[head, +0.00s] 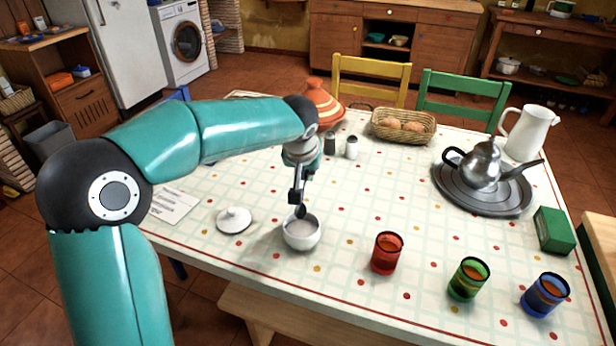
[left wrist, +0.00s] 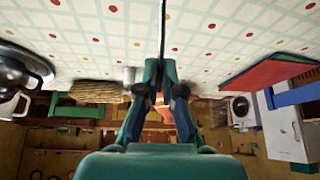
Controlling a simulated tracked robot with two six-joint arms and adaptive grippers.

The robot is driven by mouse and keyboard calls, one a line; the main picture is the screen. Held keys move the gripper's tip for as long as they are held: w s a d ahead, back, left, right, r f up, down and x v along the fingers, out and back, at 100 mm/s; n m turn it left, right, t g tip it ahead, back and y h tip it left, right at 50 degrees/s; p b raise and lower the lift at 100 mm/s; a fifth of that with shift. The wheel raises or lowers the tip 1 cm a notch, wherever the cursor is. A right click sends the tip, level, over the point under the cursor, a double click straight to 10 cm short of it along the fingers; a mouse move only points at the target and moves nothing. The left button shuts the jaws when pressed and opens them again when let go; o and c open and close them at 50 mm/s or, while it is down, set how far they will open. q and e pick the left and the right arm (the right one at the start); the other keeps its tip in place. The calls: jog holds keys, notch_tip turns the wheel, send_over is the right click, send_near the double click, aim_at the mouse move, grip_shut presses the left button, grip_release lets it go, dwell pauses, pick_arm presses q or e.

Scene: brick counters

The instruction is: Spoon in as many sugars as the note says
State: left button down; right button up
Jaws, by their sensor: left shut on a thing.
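My left gripper (head: 298,192) is over the white sugar bowl (head: 302,243) and points down. It is shut on a thin spoon (head: 300,212), whose lower end is just above or at the bowl's mouth; I cannot tell which. In the left wrist view the spoon (left wrist: 162,30) runs out from between the closed fingers (left wrist: 160,75). The bowl holds pale sugar, and its white lid (head: 234,219) lies beside it. The note (head: 173,205) lies at the left, its writing too small to read. A red glass (head: 386,254), a green glass (head: 468,280) and a blue glass (head: 545,295) hold brown drink. My right gripper is not visible.
A silver teapot (head: 482,165) stands on a round tray (head: 452,196), near a white jug (head: 528,134) and green box (head: 554,230). A bread basket (head: 429,134), shakers (head: 351,147) and tagine (head: 322,105) stand behind. The cloth between bowl and glasses is clear.

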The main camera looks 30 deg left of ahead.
pick_arm(q)
jog(key=shift+s+f, duration=0.1)
jog(key=shift+f, duration=0.05)
jog(key=shift+f+b, duration=0.15)
jog(key=shift+b, duration=0.25)
jog(key=shift+f+b, duration=3.8)
jog(key=shift+f, duration=0.15)
jog(key=r+p, duration=0.3)
jog(key=r, duration=0.1)
jog(key=w+r+p, duration=0.1)
jog(key=r+p, duration=0.1)
jog(key=shift+a+r+p, duration=0.2)
jog(key=shift+r+p, duration=0.1)
jog(key=shift+p, duration=0.05)
jog(key=g+p, duration=0.1)
jog(key=p, duration=0.3)
jog(key=w+r+g+h+p, duration=0.1)
jog(key=p, duration=0.4)
jog(key=shift+a+r, duration=0.2)
jog(key=shift+r, duration=0.1)
jog(key=shift+p, duration=0.4)
jog(key=shift+f, duration=0.15)
